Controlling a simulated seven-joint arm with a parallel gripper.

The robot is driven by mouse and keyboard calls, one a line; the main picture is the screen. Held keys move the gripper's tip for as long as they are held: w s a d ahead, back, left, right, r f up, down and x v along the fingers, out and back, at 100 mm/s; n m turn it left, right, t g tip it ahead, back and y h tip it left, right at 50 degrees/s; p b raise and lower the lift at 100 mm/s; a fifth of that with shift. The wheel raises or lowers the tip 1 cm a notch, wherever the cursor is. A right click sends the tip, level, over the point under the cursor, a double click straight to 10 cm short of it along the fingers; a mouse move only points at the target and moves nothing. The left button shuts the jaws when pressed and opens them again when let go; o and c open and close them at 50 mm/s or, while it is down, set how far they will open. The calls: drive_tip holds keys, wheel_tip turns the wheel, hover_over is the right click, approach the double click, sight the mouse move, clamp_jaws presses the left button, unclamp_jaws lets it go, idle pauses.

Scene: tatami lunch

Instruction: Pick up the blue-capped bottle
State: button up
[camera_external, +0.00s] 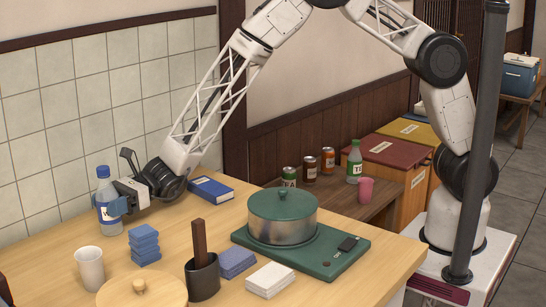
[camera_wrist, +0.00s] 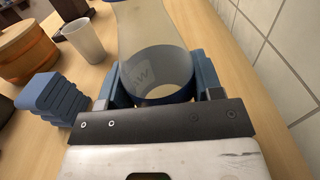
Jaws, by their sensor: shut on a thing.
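The blue-capped bottle (camera_external: 104,196) stands upright at the left of the wooden table, near the tiled wall. It is clear with a blue and white label. In the wrist view the bottle (camera_wrist: 150,40) lies between the two blue fingers, and its cap is out of frame. My gripper (camera_external: 112,206) reaches it from the right, low and nearly level, and is shut around its middle. In the wrist view my gripper (camera_wrist: 157,92) has one finger on each side of the bottle. I cannot tell whether the bottle's base touches the table.
A white cup (camera_external: 90,268) and stacked blue cloths (camera_external: 145,243) stand close by in front. A blue book (camera_external: 211,189) lies behind the wrist. A green pot (camera_external: 282,218) sits on a green stove (camera_external: 330,262) to the right. The tiled wall (camera_external: 60,130) is close behind.

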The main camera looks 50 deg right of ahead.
sight(103, 168)
drive_tip(key=shift+r, duration=0.15)
drive_tip(key=shift+r, duration=4.85)
